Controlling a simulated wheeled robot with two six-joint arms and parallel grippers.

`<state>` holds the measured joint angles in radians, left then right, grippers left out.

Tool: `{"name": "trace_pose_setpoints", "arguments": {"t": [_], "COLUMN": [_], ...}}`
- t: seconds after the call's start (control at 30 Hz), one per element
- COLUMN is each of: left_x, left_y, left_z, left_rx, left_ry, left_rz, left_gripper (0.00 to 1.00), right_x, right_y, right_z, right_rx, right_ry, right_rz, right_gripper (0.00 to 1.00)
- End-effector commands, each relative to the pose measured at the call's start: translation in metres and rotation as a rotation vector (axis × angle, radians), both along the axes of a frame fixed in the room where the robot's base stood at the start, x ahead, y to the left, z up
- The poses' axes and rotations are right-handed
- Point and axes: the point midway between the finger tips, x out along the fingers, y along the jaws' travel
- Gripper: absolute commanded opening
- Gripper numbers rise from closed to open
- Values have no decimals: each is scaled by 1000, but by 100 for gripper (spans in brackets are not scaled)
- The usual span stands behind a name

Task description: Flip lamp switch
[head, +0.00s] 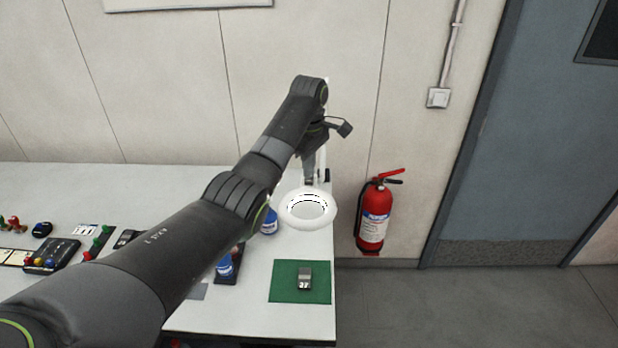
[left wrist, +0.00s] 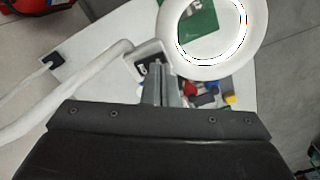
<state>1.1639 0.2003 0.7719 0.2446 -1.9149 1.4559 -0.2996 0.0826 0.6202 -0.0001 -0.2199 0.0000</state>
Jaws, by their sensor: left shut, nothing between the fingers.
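The lamp has a white ring head (head: 307,225), which shows over the table's right end in the head view. In the left wrist view the ring (left wrist: 166,32) is at the top, with a thick white arm (left wrist: 65,90) at the left. My right gripper is not in view.
The white table (head: 300,250) carries a green mat (head: 283,290) with a small grey device (head: 305,278), blue-labelled containers and several small tools at the left. A red fire extinguisher (head: 373,218) hangs on the wall right of the table. The floor at right is clear.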

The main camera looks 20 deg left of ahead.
Motion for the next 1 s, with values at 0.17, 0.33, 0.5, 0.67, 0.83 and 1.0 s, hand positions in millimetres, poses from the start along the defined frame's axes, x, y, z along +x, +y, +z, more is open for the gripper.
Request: {"name": "trace_pose_setpoints", "arguments": {"t": [0.17, 0.33, 0.5, 0.67, 0.83, 1.0], "left_x": [0, 0, 0, 0, 0, 0], "left_y": [0, 0, 0, 0, 0, 0], "left_z": [-1, -4, -6, -9, -11, -14], "left_rx": [0, 0, 0, 0, 0, 0], "left_ry": [0, 0, 0, 1, 1, 1], "left_rz": [0, 0, 0, 0, 0, 0], "left_gripper": [0, 0, 0, 0, 0, 0], "right_x": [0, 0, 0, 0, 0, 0], "right_y": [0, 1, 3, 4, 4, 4], "right_z": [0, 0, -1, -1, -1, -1], "right_rx": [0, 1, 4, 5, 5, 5], "right_ry": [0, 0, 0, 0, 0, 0], "right_rz": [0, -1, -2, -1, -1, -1], "right_gripper": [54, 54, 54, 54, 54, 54]}}
